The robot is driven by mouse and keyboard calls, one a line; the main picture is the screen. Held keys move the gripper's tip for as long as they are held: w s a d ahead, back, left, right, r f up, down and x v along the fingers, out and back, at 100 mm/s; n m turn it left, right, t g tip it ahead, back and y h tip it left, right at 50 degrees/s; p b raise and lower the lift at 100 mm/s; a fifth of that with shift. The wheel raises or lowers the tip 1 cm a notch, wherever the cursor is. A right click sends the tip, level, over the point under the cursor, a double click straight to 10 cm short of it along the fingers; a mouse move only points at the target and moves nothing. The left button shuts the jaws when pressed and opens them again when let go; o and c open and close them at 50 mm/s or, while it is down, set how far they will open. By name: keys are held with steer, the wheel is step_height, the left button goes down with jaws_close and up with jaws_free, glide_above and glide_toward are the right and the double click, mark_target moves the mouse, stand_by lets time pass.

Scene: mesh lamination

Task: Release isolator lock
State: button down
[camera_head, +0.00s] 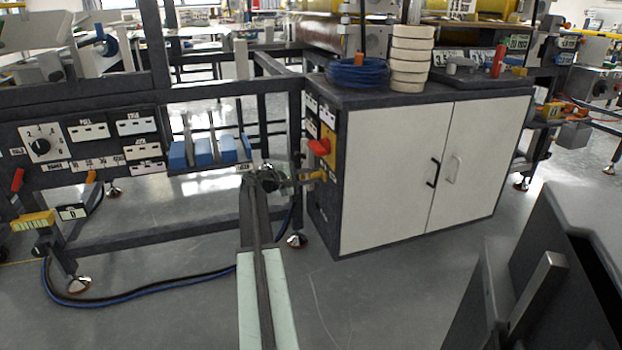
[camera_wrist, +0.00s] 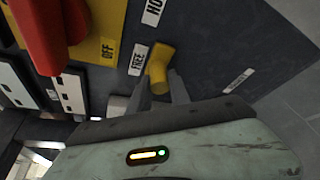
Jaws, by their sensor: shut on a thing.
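The yellow lock lever (camera_wrist: 158,66) sits on the dark side panel of the cabinet. In the wrist view its upper end is beside the FREE label (camera_wrist: 138,60), with a partly cut-off label starting "HO" (camera_wrist: 153,11) farther up. My gripper (camera_wrist: 160,86) is shut on the lever, one finger on each side. In the head view the yellow lever (camera_head: 316,176) shows at the end of my arm, below the red isolator handle (camera_head: 318,147). That red handle (camera_wrist: 42,35) is on a yellow plate (camera_wrist: 98,38) marked OFF.
The white-doored cabinet (camera_head: 395,180) stands right of my arm, with white rolls (camera_head: 411,60) and a blue cable coil (camera_head: 357,73) on top. Left is a frame with a control panel (camera_head: 90,145) and blue blocks (camera_head: 203,153). The floor in front is mostly clear.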

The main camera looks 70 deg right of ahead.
steer(key=c, duration=1.2)
jaws_free()
steer(key=shift+w+d, duration=0.15)
steer(key=p+v, duration=0.1)
steer(key=v, duration=0.6)
steer(key=shift+w+a+p, duration=0.2)
steer(key=shift+a+p, duration=0.1)
steer(key=shift+a, duration=0.05)
